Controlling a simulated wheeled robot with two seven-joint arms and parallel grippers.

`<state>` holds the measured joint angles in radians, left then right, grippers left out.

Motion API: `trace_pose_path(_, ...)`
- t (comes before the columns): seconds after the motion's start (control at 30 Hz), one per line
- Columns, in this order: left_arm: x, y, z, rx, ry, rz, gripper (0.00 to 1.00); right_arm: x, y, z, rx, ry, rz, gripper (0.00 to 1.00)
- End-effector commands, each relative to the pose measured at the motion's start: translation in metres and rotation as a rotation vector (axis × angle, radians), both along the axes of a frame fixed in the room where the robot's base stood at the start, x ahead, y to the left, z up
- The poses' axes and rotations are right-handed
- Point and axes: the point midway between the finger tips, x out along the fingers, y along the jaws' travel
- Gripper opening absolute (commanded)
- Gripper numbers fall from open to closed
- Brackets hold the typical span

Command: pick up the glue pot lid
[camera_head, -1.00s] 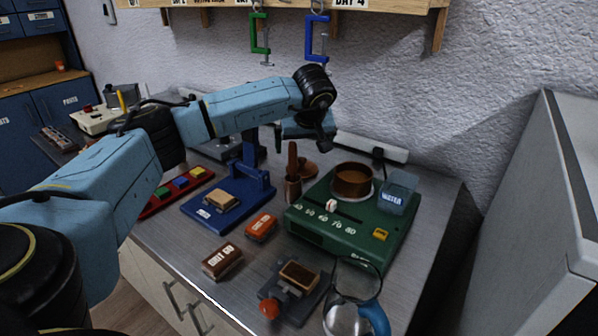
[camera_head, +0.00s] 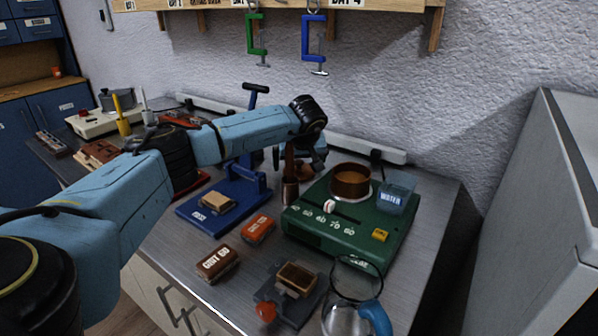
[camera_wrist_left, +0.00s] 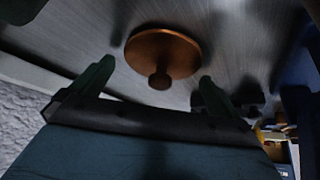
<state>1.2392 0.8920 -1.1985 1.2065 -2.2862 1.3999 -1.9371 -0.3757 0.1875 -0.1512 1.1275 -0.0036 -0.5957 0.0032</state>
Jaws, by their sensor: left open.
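The glue pot lid (camera_wrist_left: 175,50) is a round copper-brown disc with a knob, lying on the metal bench in the left wrist view. In the head view the lid (camera_head: 305,171) is partly hidden by my left gripper (camera_head: 299,163). The left gripper (camera_wrist_left: 157,75) is open and empty, its two dark green fingers on either side of the lid's knob in the picture; whether they touch it I cannot tell. The copper glue pot (camera_head: 351,186) sits uncovered on the green warmer (camera_head: 325,228). My right gripper is not in view.
A blue press (camera_head: 225,200) is farther left, a water container (camera_head: 396,194) to the right. Grit blocks (camera_head: 217,263) and a glass jug (camera_head: 352,300) are in front. The wall is behind.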

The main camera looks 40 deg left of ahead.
Motion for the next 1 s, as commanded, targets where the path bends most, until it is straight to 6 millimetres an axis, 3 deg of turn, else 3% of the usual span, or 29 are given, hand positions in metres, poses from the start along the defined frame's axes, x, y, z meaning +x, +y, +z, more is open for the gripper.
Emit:
trace_pose_path(0.03,0.000,0.000,0.000,0.000,0.000,0.000,0.99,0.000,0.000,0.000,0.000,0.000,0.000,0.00)
trace_pose_path(0.37,0.000,0.000,0.000,0.000,0.000,0.000,0.57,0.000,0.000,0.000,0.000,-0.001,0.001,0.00)
trace_pose_path(0.77,0.000,0.000,0.005,-0.001,-0.001,0.000,0.56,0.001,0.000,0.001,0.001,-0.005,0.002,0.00)
trace_pose_path(0.87,0.000,0.000,0.014,-0.001,-0.002,0.000,0.56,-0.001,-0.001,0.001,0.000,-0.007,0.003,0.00)
trace_pose_path(1.0,0.001,0.000,0.038,-0.001,-0.004,-0.001,0.56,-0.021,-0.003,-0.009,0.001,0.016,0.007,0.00)
